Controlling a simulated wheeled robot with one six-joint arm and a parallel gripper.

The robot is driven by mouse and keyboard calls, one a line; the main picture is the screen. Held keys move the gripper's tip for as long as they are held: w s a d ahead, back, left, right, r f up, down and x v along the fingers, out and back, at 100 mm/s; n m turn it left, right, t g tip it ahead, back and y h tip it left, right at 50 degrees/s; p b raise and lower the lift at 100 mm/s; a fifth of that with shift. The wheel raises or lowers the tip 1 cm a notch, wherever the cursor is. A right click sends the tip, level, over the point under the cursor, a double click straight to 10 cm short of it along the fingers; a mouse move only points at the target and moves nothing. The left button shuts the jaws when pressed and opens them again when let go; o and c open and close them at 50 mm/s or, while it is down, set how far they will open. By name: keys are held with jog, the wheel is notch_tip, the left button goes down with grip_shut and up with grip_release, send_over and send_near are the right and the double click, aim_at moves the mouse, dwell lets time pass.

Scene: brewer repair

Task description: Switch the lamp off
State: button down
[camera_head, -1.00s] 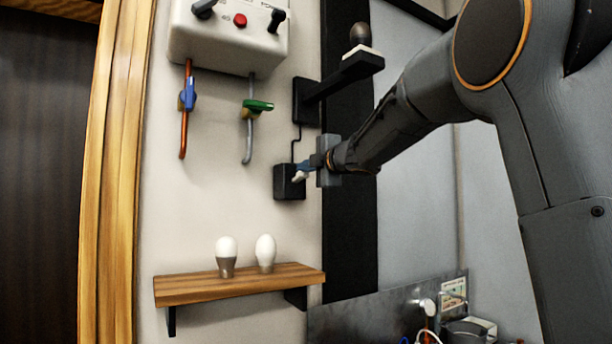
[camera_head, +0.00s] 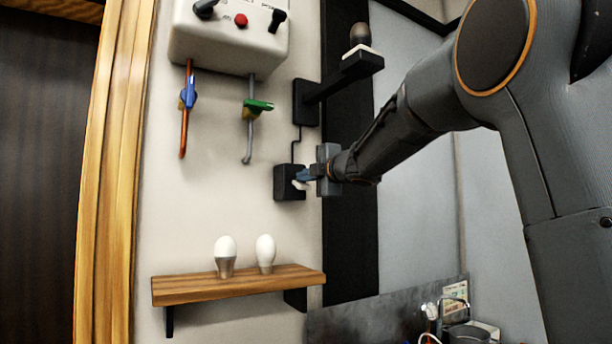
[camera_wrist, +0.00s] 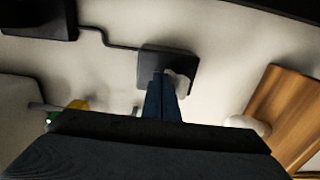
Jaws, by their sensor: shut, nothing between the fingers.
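The lamp (camera_head: 360,46) is a dark bulb on a black wall bracket at the upper middle of the head view, and it looks unlit. A cable runs down from the bracket to a black switch box (camera_head: 284,182) on the wall. The switch box also shows in the wrist view (camera_wrist: 185,62), with a pale lever (camera_wrist: 180,84) on its face. My gripper (camera_head: 303,175) is shut and empty, with its blue fingertips at the lever. In the wrist view the fingers (camera_wrist: 162,95) overlap the box's lower part beside the lever; whether they touch it I cannot tell.
A wooden shelf (camera_head: 240,286) with two white bulbs (camera_head: 225,256) is below the switch box. A white boiler box (camera_head: 230,45) with a blue-handled and a green-handled valve pipe hangs at the upper left. A metal counter with clutter is at the lower right.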

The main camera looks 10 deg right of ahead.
jog(key=shift+s+r, duration=0.1)
jog(key=r+p+v, duration=0.1)
jog(key=p+v, duration=0.1)
jog(key=v, duration=0.8)
dwell(0.6)
jog(key=shift+r, duration=0.1)
